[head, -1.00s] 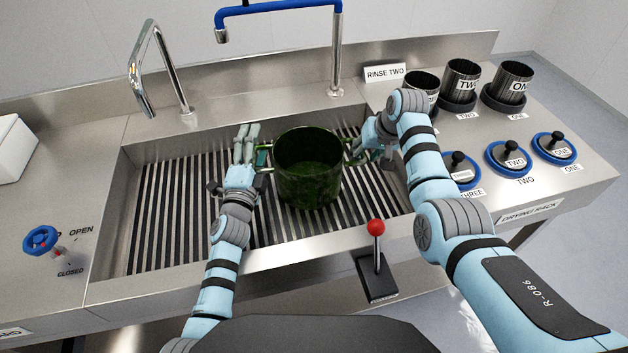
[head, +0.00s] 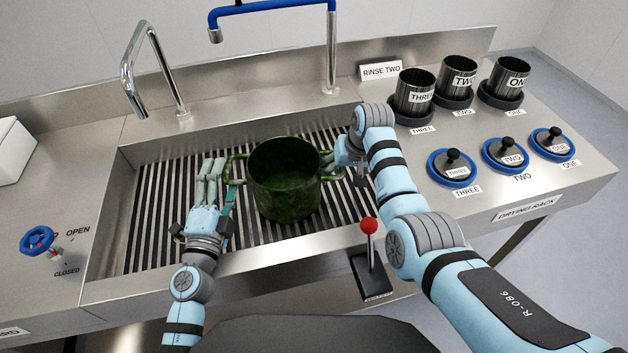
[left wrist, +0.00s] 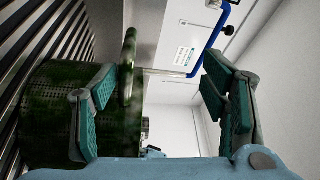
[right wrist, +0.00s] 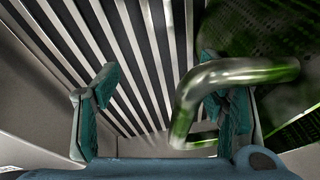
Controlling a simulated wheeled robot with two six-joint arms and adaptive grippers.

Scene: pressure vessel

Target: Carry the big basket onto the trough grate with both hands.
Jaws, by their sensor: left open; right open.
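The big basket (head: 285,190) is dark green, with a handle on each side. It stands upright over the slatted trough grate (head: 150,220) and appears to rest on it. My left gripper (head: 219,186) is open at the basket's left side. In the left wrist view the left handle (left wrist: 128,65) lies between the open fingers, nearer the left one. My right gripper (head: 345,158) is at the basket's right side, partly hidden by my arm. In the right wrist view it is open, and the right handle (right wrist: 235,72) overlaps its right finger. Contact there cannot be told.
A chrome tap (head: 150,70) and a blue-topped tap (head: 331,50) stand behind the trough. A red-knobbed lever (head: 369,228) is at the front. Several labelled cups and blue-ringed knobs (head: 503,153) stand right. A blue valve (head: 38,240) is left. The grate's left part is clear.

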